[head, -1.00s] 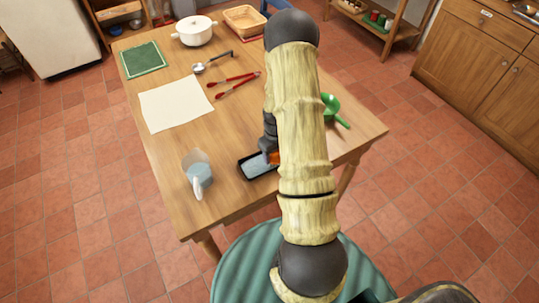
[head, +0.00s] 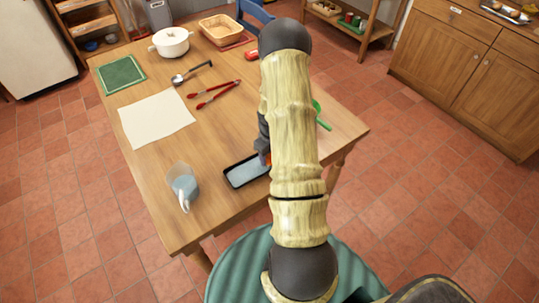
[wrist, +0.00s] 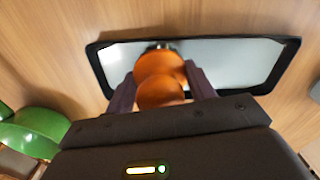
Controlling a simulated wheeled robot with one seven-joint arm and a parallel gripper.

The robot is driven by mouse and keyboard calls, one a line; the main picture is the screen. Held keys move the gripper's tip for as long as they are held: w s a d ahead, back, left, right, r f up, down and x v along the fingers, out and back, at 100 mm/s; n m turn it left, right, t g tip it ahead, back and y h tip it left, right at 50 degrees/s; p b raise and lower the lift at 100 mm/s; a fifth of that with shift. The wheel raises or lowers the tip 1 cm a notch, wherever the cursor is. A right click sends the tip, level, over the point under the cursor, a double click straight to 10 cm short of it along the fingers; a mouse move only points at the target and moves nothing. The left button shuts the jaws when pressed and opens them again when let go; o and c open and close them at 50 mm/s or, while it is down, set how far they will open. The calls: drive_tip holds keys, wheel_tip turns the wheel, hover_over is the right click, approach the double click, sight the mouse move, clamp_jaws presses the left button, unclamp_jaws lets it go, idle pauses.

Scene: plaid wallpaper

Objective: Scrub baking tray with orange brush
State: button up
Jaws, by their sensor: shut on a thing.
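The baking tray (head: 236,181) lies flat near the front edge of the wooden table, with a dark rim and a pale bluish inside. My arm hides its right end in the head view. The wrist view shows the dark-rimmed tray (wrist: 235,60) under my gripper (wrist: 162,88). My gripper is shut on the orange brush (wrist: 160,92), with one finger on each side of it. The brush's far end is over the tray, left of its middle in the wrist view; I cannot tell if it touches. In the head view, my arm mostly hides the gripper.
A clear jug (head: 183,186) stands left of the tray. A white sheet (head: 155,118), red tongs (head: 215,94), a ladle (head: 190,74), a green mat (head: 121,75), a white pot (head: 170,42) and a basket (head: 220,30) lie farther back. A green utensil (head: 322,118) is right of my arm.

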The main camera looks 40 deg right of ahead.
drive_tip(key=shift+w+d, duration=0.15)
drive_tip(key=shift+d, duration=1.85)
drive_tip(key=shift+w+a+f, duration=0.1)
drive_tip(key=shift+w+a, duration=0.05)
drive_tip(key=shift+a, duration=0.95)
drive_tip(key=shift+w+a+f, duration=0.1)
drive_tip(key=shift+w+a, duration=0.05)
drive_tip(key=shift+a, duration=0.9)
drive_tip(key=shift+a, duration=0.1)
drive_tip(key=shift+w+a+r, duration=0.1)
drive_tip(key=shift+a, duration=1.9)
drive_tip(key=shift+w+a+r, duration=0.1)
drive_tip(key=shift+a, duration=1.85)
